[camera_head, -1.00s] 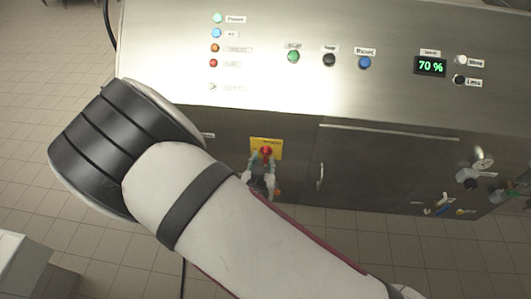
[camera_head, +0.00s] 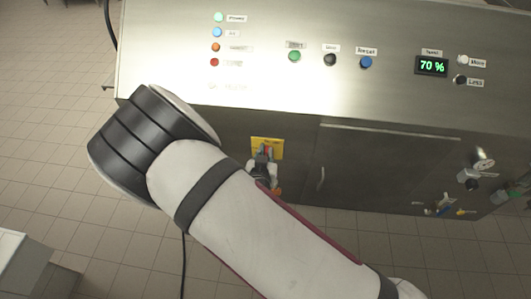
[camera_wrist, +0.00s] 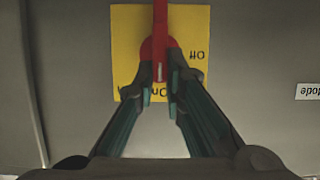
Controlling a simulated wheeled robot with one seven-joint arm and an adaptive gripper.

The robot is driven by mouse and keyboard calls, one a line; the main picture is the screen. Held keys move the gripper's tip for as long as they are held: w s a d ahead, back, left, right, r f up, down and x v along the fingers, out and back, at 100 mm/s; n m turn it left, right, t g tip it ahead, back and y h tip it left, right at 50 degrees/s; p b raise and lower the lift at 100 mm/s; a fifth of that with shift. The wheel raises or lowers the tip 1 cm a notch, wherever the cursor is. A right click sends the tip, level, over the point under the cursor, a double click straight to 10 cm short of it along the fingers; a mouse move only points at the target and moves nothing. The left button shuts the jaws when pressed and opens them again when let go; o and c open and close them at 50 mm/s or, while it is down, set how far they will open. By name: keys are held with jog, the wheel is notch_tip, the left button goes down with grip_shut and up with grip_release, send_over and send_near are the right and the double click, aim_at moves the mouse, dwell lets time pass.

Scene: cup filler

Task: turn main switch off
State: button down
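The main switch is a red rotary handle (camera_wrist: 160,30) on a yellow plate (camera_wrist: 188,20), low on the steel cabinet's front. The plate also shows in the head view (camera_head: 277,146). In the wrist view the handle stands upright, with its white mark at the lower end by the "On" label. The "Off" label is at right; both read upside down. My gripper (camera_wrist: 161,88) has one finger on each side of the handle's lower end, closed in against it. In the head view, my gripper (camera_head: 264,158) hides most of the red handle.
The cabinet's sloped top (camera_head: 300,90) carries lamps, green, black and blue buttons, and a display (camera_head: 431,66) reading 70 %. A cabinet door (camera_head: 385,165) with a handle is right of the switch. A gauge (camera_head: 483,163) and valves are at far right.

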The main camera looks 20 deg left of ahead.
jog(key=shift+n, duration=0.3)
jog(key=shift+s+a+f+n+t+h+b, duration=0.1)
jog(key=shift+a+f+n+t+h+b, duration=0.25)
jog(key=shift+n+t+h, duration=1.2)
jog(key=shift+s+a+f+n+t+h+b, duration=0.15)
jog(key=shift+a+f+n+h, duration=0.3)
jog(key=shift+n, duration=2.35)
jog(key=shift+s+a+f+n+t+h+b, duration=0.2)
jog(key=shift+a+f+n+t+h, duration=0.45)
jog(key=shift+n, duration=1.5)
jog(key=shift+w+d+r+h, duration=0.15)
jog(key=shift+h, duration=0.1)
jog(key=c, duration=1.7)
grip_release()
jog(key=shift+o, duration=0.2)
